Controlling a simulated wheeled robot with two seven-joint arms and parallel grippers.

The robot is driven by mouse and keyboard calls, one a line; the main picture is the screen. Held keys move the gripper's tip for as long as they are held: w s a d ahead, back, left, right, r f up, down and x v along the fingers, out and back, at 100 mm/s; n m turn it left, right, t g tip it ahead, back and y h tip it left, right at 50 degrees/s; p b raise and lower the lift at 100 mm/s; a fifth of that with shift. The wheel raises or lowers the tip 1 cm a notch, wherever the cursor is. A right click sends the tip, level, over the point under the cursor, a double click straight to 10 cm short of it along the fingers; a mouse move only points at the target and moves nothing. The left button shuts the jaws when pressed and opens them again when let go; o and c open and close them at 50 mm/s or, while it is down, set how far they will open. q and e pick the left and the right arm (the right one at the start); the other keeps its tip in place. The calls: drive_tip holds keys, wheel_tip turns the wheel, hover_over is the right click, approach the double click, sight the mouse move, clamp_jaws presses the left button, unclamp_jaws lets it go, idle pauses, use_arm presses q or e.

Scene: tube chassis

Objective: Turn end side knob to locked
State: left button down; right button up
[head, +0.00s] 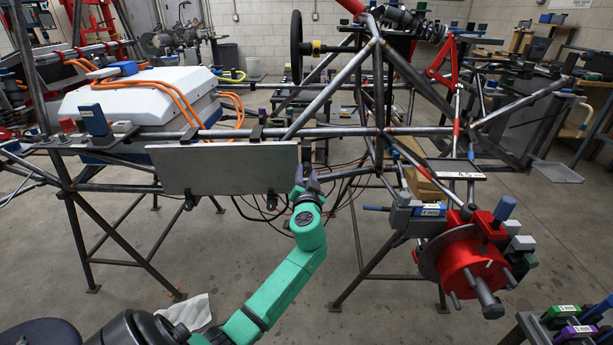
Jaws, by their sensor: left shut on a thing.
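A flat grey side panel (225,168) hangs along the chassis tube. The end side knob (307,152) is a small dark part at the panel's right end. My left gripper (307,177) reaches up to it from below on my green arm and is shut on it. The fingers cover much of the knob, so I cannot tell how far it is turned. Two dark knobs, one on the left (188,203) and one on the right (272,200), show at the panel's lower edge. My right gripper is not in view.
Chassis tubes run above and beside my left gripper, and loose black cables (262,208) hang behind it. A white battery box (140,92) with orange cables sits at the upper left. A red wheel hub (470,268) stands at the right. The floor below is mostly clear.

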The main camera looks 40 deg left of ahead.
use_arm(q)
drive_tip(key=m, duration=0.4)
drive_tip(key=shift+m+p, duration=0.3)
drive_tip(key=shift+m, duration=1)
drive_tip(key=shift+r+m+p, duration=0.1)
drive_tip(key=shift+m+p, duration=0.25)
drive_tip(key=shift+m, duration=0.55)
drive_tip(key=shift+m+p, duration=0.75)
drive_tip(key=shift+m, duration=1.15)
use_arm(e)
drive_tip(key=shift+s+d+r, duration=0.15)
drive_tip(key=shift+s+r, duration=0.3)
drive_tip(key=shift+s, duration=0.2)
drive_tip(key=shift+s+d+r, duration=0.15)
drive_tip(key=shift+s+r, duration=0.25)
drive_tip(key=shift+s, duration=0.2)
